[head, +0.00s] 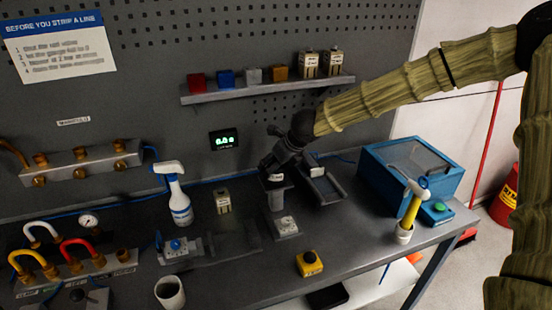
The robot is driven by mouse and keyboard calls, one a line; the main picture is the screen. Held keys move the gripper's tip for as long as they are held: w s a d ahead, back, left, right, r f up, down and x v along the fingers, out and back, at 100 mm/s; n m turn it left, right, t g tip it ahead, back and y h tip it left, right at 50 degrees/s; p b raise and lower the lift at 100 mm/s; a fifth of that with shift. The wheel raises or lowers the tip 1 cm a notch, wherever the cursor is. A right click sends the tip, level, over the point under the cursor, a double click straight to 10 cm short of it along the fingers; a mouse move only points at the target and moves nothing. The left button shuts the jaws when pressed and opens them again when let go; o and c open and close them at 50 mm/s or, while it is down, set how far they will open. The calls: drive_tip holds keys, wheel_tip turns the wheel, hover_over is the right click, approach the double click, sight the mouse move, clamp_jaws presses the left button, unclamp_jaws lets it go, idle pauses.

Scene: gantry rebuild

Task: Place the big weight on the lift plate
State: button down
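My gripper (272,168) is dark and points down-left over the middle of the bench, just above a small grey pedestal (277,199). A small pale label shows at its fingertips; whether it belongs to something held is not clear. The fingers are too dark and small to tell open from shut. I cannot tell for certain which part is the lift plate; the pedestal and a grey tray (326,189) right of it are near the gripper. No thing is clearly readable as the big weight. A cream labelled block (222,200) stands left of the gripper.
A shelf (270,89) above holds several coloured blocks and two cream ones. A spray bottle (175,195) stands left, a blue box (375,185) right, beside a yellow-handled hammer (410,208) in a cup.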

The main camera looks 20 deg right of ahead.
drive_tip(key=shift+f, duration=0.1)
idle(0.4)
drive_tip(key=shift+c, duration=1)
unclamp_jaws()
drive_tip(key=shift+s+f, duration=0.15)
drive_tip(key=b+v, duration=0.1)
drive_tip(key=v, duration=1.1)
drive_tip(key=shift+b, duration=0.35)
